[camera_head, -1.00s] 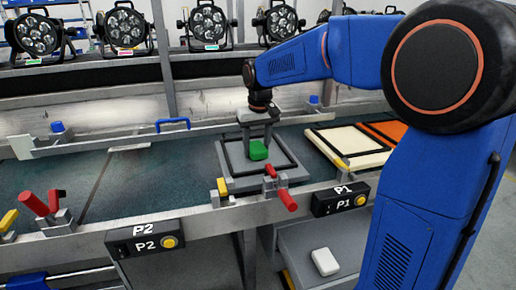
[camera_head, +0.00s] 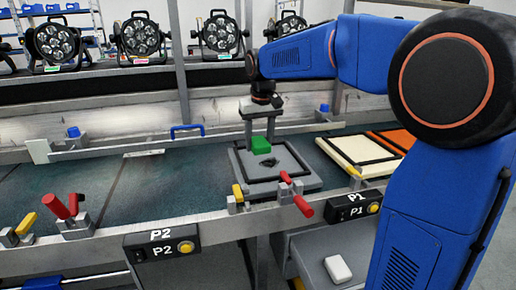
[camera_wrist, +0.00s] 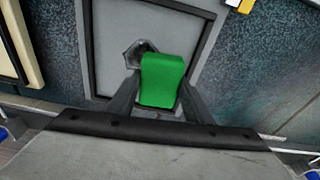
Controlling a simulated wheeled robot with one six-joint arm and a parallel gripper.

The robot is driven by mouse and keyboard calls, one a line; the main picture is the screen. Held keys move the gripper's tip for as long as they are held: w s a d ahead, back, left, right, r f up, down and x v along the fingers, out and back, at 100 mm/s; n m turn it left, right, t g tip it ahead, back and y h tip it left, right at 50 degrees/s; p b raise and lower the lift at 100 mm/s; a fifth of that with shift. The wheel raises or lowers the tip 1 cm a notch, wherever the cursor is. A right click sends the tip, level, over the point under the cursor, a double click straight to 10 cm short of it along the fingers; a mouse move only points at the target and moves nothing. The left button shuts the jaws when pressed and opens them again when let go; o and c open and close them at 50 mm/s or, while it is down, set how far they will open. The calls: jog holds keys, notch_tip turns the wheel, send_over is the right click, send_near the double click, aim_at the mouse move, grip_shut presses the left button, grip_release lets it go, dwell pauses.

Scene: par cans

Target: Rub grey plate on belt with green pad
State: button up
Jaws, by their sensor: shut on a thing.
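The green pad (camera_head: 261,145) is held between the two fingers of my gripper (camera_head: 260,138), which points down. In the head view it is over the back part of the grey plate (camera_head: 256,171), and it looks slightly above the surface. The plate has a black square frame line and lies on the dark belt (camera_head: 150,187).
A red-handled clamp (camera_head: 303,206) and a yellow block (camera_head: 238,191) stand at the plate's front edge. Cream (camera_head: 340,150) and orange (camera_head: 392,137) plates lie to the right. A rail with a blue handle (camera_head: 187,131) runs behind. The belt to the left is mostly clear.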

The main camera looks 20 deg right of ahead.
jog(key=shift+r, duration=1.1)
jog(key=shift+s, duration=0.1)
